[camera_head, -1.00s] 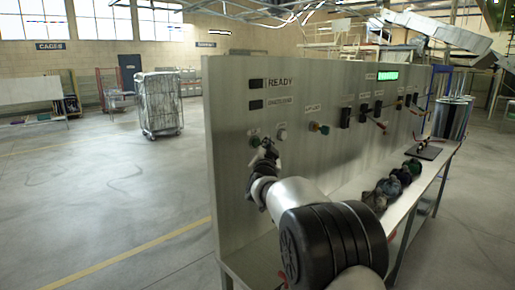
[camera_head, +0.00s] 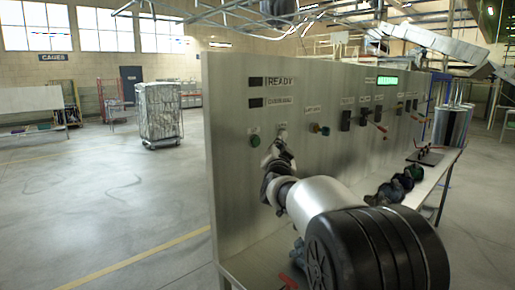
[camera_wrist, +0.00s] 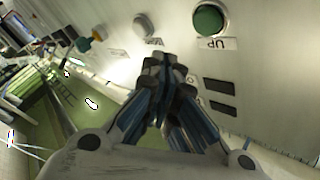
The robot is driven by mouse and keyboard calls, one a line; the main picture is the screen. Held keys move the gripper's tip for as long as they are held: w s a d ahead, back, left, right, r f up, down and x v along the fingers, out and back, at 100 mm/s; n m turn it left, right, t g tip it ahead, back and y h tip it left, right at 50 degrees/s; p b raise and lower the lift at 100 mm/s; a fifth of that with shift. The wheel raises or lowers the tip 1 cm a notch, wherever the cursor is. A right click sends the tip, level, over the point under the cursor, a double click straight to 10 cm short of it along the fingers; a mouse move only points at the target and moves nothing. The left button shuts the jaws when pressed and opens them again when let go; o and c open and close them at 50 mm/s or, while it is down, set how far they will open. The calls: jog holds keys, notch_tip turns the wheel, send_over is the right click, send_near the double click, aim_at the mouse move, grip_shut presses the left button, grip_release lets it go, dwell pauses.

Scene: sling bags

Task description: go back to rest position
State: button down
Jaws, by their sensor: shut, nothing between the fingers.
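My gripper (camera_head: 279,150) is in front of the grey control panel (camera_head: 235,190), near its left end. In the wrist view my gripper (camera_wrist: 168,65) has its fingers together with nothing between them. A green button (camera_wrist: 208,20) labelled UP is on the panel to the right of the fingertips. The green button also shows in the head view (camera_head: 255,141), left of the gripper. A white button (camera_wrist: 143,25) is above the fingertips in the wrist view. I cannot tell exactly how far the fingertips are from the panel.
A shelf (camera_head: 245,268) runs along the panel's foot, with several dark sling bags (camera_head: 390,190) on it. A black stand (camera_head: 425,157) and a metal cylinder (camera_head: 450,125) are farther right. A wrapped cage (camera_head: 159,112) stands on the open floor at left.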

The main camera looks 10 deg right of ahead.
jog(key=s+a+f+n+g+y, duration=0.2)
jog(key=s+f+n+g, duration=0.1)
jog(key=s, duration=0.8)
jog(key=s+a+f+n+g+y, duration=0.1)
jog(key=s+f+n+g+y, duration=0.15)
jog(key=s, duration=0.85)
jog(key=s+f+n+g, duration=0.1)
jog(key=s+f+g, duration=0.2)
jog(key=s, duration=0.8)
jog(key=s+d+f+n+g+h, duration=0.1)
jog(key=s+f+g, duration=0.2)
jog(key=s+f, duration=0.5)
jog(key=s+d+f+n+g, duration=0.1)
jog(key=s+f+g, duration=0.2)
jog(key=s, duration=1.1)
notch_tip(320, 180, down, 3)
jog(key=shift+s+r+n, duration=0.15)
jog(key=shift+s+n, duration=0.15)
jog(key=shift+n, duration=0.05)
jog(key=shift+h, duration=0.25)
dwell(1.7)
